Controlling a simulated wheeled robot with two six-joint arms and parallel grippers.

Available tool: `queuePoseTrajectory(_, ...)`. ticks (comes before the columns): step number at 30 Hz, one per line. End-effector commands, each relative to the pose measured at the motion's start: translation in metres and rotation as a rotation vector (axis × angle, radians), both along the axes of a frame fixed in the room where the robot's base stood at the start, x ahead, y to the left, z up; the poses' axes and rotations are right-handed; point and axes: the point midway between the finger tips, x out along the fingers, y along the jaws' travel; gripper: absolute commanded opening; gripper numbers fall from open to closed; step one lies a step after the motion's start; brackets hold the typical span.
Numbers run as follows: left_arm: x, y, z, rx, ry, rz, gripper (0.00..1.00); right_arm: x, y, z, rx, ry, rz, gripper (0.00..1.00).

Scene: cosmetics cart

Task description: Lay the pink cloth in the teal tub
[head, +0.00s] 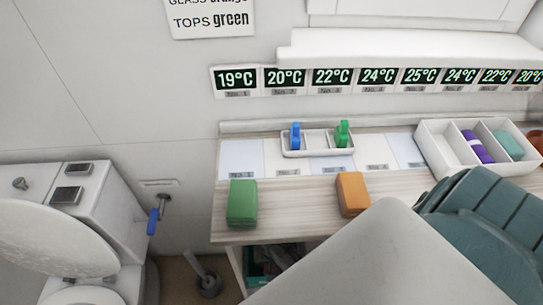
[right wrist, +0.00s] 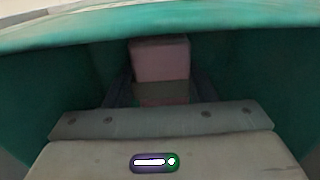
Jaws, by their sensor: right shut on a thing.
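The pink cloth (right wrist: 160,58) is a folded, block-like bundle in the middle of the right wrist view. My right gripper (right wrist: 162,92) is shut on it; its dark fingers are in shadow on both sides of the cloth's lower part. The walls of the teal tub (right wrist: 258,72) surround the gripper and cloth, and the tub's rim runs across the top of that view. Whether the cloth touches the tub's floor cannot be told. In the head view my right arm's pale link hides the right gripper and the cloth. My left gripper is not in view.
On the wooden counter (head: 295,205) lie a green block (head: 242,203) and an orange block (head: 352,194). A small white tray (head: 317,151) holds blue and green items. A white divided box (head: 437,146) stands at right. A teal-green bin (head: 258,262) sits below the counter. A toilet is at left.

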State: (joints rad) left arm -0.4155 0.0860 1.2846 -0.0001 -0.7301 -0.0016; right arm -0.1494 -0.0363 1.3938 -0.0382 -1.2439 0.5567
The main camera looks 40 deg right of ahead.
Motion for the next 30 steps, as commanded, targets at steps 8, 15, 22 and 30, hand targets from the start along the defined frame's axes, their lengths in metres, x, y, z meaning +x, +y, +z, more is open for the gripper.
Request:
queuePoseTrajectory(8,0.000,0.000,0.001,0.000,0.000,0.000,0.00,0.000,0.000,-0.002,0.000,0.000,0.000,0.29)
queuePoseTrajectory(15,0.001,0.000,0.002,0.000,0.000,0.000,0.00,0.000,0.000,-0.004,0.001,0.001,0.000,0.72)
queuePoseTrajectory(22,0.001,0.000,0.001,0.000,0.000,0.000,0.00,0.000,0.000,-0.004,0.001,0.001,0.000,0.72)
queuePoseTrajectory(30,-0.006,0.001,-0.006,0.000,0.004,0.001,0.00,0.000,0.000,0.022,0.001,-0.003,0.000,0.72)
